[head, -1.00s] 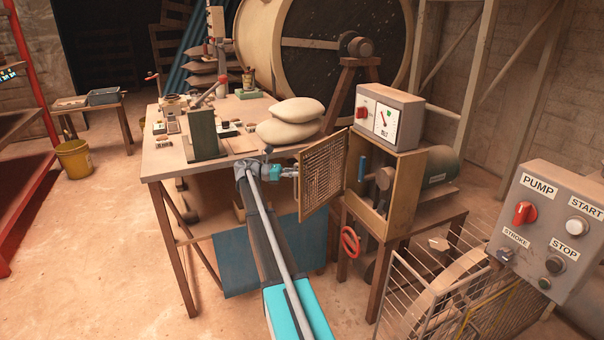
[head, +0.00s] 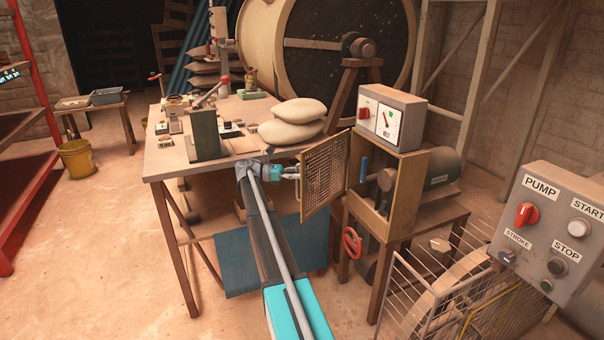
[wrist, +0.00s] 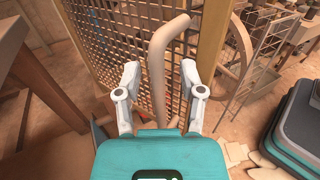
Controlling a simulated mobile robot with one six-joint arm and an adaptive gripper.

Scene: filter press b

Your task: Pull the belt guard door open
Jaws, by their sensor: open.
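The belt guard door (head: 325,180) is a yellow-framed mesh panel. It stands swung well out from the left side of its housing (head: 405,195), leaving the inside exposed. My gripper (head: 292,173) is at the door's free edge in the head view. In the wrist view, a pale curved bar handle (wrist: 158,75) rises in front of the door mesh (wrist: 112,45). My gripper (wrist: 160,78) is open there, with one finger on each side of the handle and visible gaps between. The lower part of the handle is hidden behind the gripper body.
A workbench (head: 165,160) with sacks (head: 292,132) stands left of and behind the door. A red handwheel (head: 351,242) sits below the housing. A wire cage (head: 430,300) and the pump control box (head: 545,235) are at right. Floor at front left is clear.

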